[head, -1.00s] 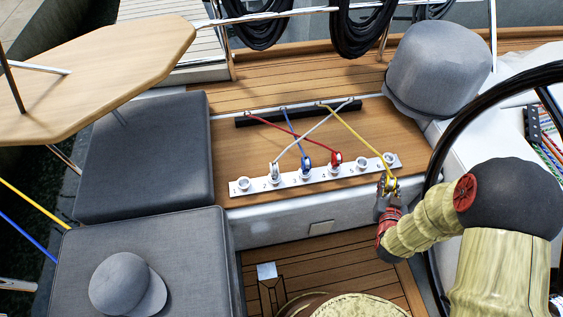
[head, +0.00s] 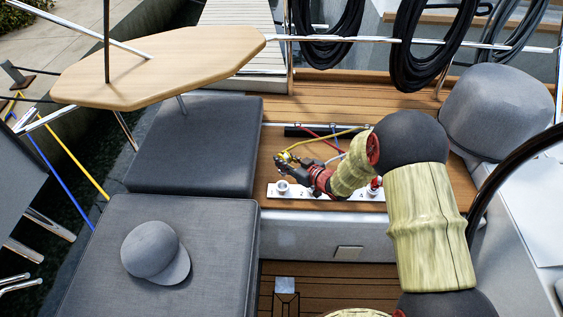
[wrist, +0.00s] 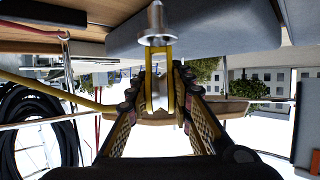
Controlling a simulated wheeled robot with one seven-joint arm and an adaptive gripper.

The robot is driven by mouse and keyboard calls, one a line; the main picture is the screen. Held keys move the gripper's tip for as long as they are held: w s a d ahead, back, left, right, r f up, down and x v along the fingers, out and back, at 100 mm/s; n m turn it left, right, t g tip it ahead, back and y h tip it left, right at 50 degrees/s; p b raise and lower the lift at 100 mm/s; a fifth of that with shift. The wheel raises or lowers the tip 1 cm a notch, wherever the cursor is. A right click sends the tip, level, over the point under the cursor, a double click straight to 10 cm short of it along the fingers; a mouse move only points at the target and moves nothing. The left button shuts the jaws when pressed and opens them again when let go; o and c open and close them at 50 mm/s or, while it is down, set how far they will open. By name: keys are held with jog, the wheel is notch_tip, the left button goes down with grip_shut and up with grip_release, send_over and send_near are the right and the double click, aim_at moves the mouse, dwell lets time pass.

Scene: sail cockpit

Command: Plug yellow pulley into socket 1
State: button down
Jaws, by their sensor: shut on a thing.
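The yellow pulley (head: 282,157) is in my gripper (head: 287,160), at the end of a yellow rope, above the left part of the white socket strip (head: 275,194). In the wrist view the pulley (wrist: 172,82) shows yellow cheeks and a silver pin (wrist: 155,25), with my gripper's fingers (wrist: 158,92) closed on both sides. The empty leftmost socket (head: 283,187) lies just below the pulley, apart from it. My arm hides the middle of the strip.
A red pulley (head: 375,185) sits in the strip right of my forearm. A dark cushion (head: 195,145) lies left of the strip; a grey cap (head: 155,253) lies on the nearer cushion (head: 225,275).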

jog(key=shift+w+a+f, duration=0.1)
jog(key=shift+w+a, duration=0.15)
jog(key=shift+a, duration=0.15)
jog(key=shift+f+b, duration=2.2)
jog(key=shift+f, duration=0.6)
jog(key=shift+s+d+f+b, duration=0.1)
jog(key=shift+f+b, duration=0.65)
jog(key=shift+f, duration=0.55)
jog(key=shift+d+f+b, duration=0.1)
jog(key=shift+f+b, duration=0.65)
jog(key=shift+f, duration=0.5)
jog(key=c, duration=1.6)
grip_release()
jog(key=shift+o, duration=0.5)
jog(key=shift+s, duration=0.1)
jog(key=v, duration=1.1)
jog(key=shift+s+d, duration=0.15)
jog(key=shift+d, duration=0.25)
jog(key=shift+r, duration=0.1)
